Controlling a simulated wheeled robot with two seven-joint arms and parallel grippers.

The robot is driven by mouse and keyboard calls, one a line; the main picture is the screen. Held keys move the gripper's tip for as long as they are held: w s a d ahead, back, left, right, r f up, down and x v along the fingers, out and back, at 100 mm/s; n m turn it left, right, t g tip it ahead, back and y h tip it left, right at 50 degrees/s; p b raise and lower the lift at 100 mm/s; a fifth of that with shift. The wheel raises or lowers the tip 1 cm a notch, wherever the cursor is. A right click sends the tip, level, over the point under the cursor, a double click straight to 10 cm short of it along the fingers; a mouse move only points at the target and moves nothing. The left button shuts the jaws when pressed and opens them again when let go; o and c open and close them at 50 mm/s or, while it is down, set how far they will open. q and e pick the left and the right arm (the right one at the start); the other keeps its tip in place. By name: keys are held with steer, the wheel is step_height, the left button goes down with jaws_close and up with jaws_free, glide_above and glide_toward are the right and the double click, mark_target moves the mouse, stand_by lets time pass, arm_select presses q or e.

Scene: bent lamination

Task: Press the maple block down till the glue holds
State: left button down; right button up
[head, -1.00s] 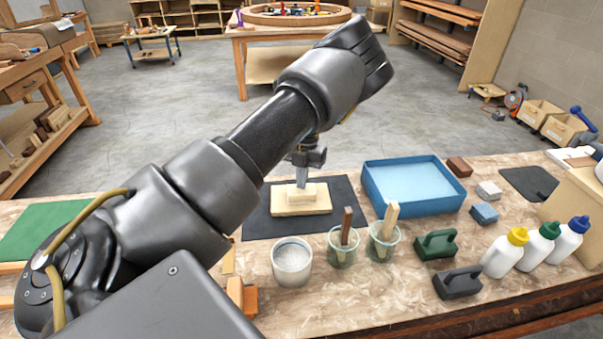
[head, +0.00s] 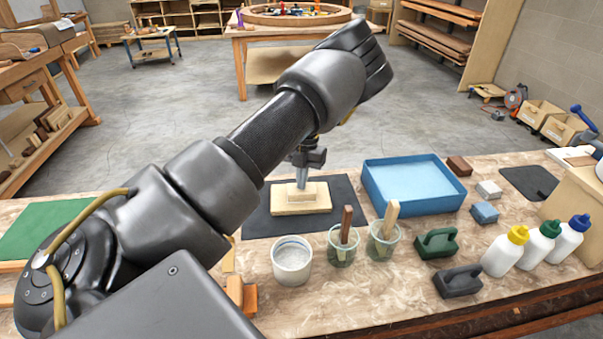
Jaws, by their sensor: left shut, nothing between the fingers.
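The pale maple block (head: 318,191) lies on a wider light wooden board (head: 300,209), which rests on a dark mat (head: 342,192). My left gripper (head: 302,184) points straight down with its fingers shut and nothing between them. Its tips meet the top of the block in the picture; whether they press on it I cannot tell. My left arm crosses the view from the lower left and covers the mat's left part. My right gripper is not in view.
Close in front of the mat stand a white pot (head: 291,260) and two cups with sticks (head: 342,246) (head: 382,241). A blue tray (head: 413,205) is right of the mat. Sanding blocks and several glue bottles (head: 505,251) stand farther right. A green mat (head: 40,230) lies left.

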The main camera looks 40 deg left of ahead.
arm_select(q)
steer(key=shift+s+d+f, duration=0.1)
steer(key=shift+f, duration=0.05)
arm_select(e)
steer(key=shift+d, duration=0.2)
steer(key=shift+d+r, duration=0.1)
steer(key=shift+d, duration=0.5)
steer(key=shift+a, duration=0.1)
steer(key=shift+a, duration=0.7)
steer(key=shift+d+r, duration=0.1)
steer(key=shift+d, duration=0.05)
arm_select(q)
steer(key=shift+p, duration=0.35)
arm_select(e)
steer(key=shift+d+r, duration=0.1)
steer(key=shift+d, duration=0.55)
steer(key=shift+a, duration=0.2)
